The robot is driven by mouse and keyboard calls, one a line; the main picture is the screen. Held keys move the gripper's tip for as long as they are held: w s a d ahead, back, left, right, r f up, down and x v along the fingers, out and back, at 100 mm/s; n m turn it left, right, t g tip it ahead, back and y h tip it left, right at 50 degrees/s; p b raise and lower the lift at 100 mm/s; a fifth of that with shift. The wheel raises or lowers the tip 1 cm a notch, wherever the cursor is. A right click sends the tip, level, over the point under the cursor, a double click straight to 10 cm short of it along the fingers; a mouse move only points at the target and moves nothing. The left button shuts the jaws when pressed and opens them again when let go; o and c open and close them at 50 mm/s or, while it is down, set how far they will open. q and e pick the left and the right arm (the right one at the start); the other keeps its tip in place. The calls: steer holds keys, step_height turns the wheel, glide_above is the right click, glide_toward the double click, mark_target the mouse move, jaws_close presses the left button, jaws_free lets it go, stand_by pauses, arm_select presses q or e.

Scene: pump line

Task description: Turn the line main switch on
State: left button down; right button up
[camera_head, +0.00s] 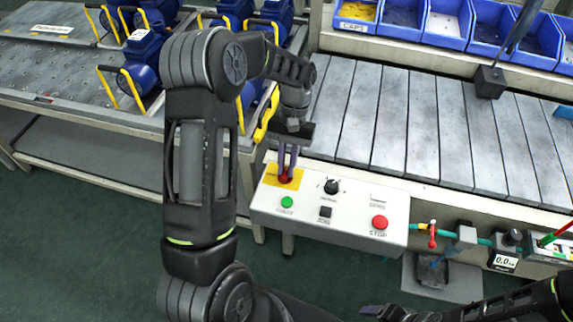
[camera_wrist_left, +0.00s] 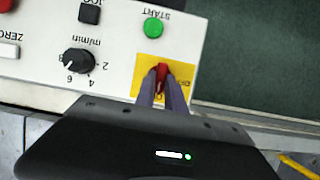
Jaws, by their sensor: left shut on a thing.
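The line main switch is a red rotary handle (camera_wrist_left: 162,77) on a yellow plate (camera_head: 270,178) at the left end of the white control box (camera_head: 345,220). It also shows under the fingertips in the head view (camera_head: 285,178). My left gripper (camera_head: 286,170) reaches down onto it, and in the left wrist view its two fingers (camera_wrist_left: 162,88) are shut on the red handle, one on each side. The handle looks roughly in line with the fingers. The plate's lettering is partly hidden by the fingers. Part of my right arm (camera_head: 400,314) shows at the bottom right of the head view.
The box also carries a green START button (camera_head: 287,202), a black speed knob (camera_head: 331,187), a dark square button (camera_head: 325,212) and a red STOP button (camera_head: 379,222). A slatted conveyor (camera_head: 420,120) lies behind. Blue pumps (camera_head: 145,55) with yellow handles stand at the left.

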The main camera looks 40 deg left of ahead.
arm_select(q)
steer(key=c, duration=1.4)
jaws_free()
steer(key=shift+w+r, duration=0.25)
steer(key=shift+r, duration=0.15)
steer(key=b+v, duration=0.1)
steer(key=v, duration=0.3)
steer(key=p+v, duration=0.2)
steer(key=v, duration=0.1)
steer(key=shift+s+p, duration=0.15)
steer(key=shift+p, duration=0.25)
